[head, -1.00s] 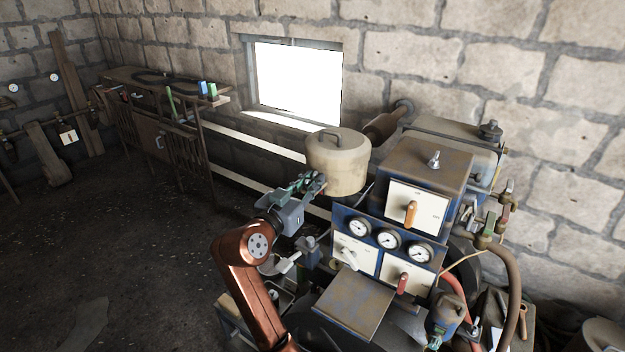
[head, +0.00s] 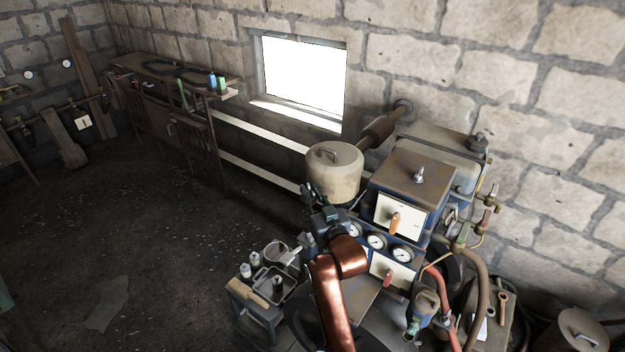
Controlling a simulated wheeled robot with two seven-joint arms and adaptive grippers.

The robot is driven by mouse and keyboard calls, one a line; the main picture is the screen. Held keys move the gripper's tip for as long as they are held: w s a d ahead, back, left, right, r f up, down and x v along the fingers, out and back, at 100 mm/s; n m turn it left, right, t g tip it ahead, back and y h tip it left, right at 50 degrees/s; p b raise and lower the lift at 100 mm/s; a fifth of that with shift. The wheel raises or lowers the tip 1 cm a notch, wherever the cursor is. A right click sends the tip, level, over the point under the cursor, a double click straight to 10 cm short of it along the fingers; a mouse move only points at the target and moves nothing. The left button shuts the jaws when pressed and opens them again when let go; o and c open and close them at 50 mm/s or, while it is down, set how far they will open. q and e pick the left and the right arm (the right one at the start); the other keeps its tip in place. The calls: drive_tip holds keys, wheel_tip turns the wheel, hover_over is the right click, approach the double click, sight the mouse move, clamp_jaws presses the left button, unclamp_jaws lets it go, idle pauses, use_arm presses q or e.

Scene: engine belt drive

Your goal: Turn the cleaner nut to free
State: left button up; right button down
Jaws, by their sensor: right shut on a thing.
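The beige canister (head: 334,178) with a strap handle on its lid stands left of the blue engine box. My right gripper (head: 314,198) is at the canister's lower left side. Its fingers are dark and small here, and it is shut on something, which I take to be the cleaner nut. The nut itself is hidden by the fingers and wrist, so its turn cannot be seen. A separate wing nut (head: 418,175) sits on top of the box, away from the gripper. My left gripper is not in view.
The gauge panel (head: 376,242) and a switch with an orange handle (head: 395,222) are close to the right of my arm. A small stand with a metal tray (head: 272,284) is at lower left. Hoses (head: 488,270) run at right. The floor at left is mostly clear.

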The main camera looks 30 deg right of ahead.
drive_tip(key=shift+d+r+n+y+p, duration=0.1)
drive_tip(key=shift+n+y+p, duration=0.3)
drive_tip(key=shift+y, duration=0.2)
drive_tip(key=shift+d+r+n+y+p, duration=0.1)
drive_tip(key=shift+n+y+p, duration=0.15)
drive_tip(key=shift+n+y, duration=0.25)
drive_tip(key=n+y, duration=0.1)
drive_tip(key=y, duration=0.2)
drive_tip(key=shift+f+n, duration=0.25)
drive_tip(key=shift+n, duration=0.15)
drive_tip(key=shift+n+y+b, duration=0.45)
drive_tip(key=shift+n+y, duration=0.55)
drive_tip(key=shift+y, duration=0.7)
use_arm(q)
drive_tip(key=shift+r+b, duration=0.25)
drive_tip(key=shift+b, duration=0.1)
use_arm(e)
drive_tip(key=shift+a+n+g+y, duration=0.1)
drive_tip(key=shift+n+g+y, duration=0.3)
drive_tip(key=shift+y, duration=0.2)
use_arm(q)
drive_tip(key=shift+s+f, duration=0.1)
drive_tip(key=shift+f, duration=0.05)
use_arm(e)
drive_tip(key=shift+y, duration=0.3)
drive_tip(key=c, duration=1.8)
unclamp_jaws()
drive_tip(key=shift+a, duration=0.1)
